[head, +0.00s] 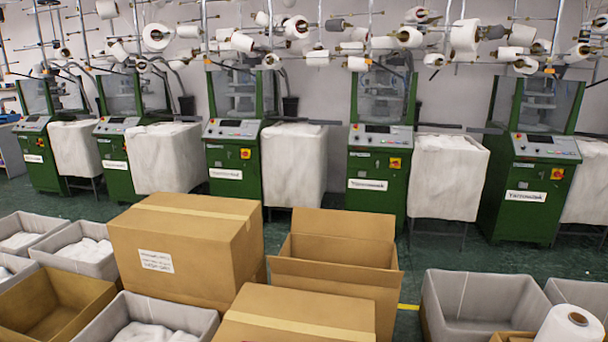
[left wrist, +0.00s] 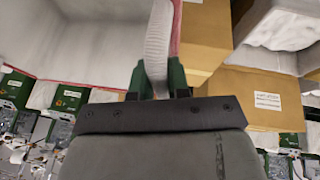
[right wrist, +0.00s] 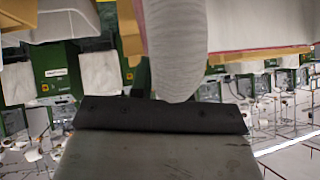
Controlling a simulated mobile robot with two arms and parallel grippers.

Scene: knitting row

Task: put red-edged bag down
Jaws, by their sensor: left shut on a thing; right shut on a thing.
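The red-edged bag is not in the head view, and neither are my grippers. In the left wrist view, the bag (left wrist: 75,45) is a pale panel with a thin red edge, at the upper left. My left gripper (left wrist: 158,78) is shut on a white ribbed strip of it, between two green fingers. In the right wrist view, the bag (right wrist: 255,22) is a pale panel with a red edge along its bottom, at the upper right. My right gripper (right wrist: 160,88) is shut on a bulging ribbed strip that hides most of its fingers. The bag's full shape is hidden.
In the head view, a closed carton (head: 185,245) and an open carton (head: 335,262) stand in front. Grey bins (head: 75,250) stand at left, another grey bin (head: 470,305) at right beside a white roll (head: 570,325). Green machines (head: 235,160) with white sacks (head: 293,165) line the back. Green floor shows between.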

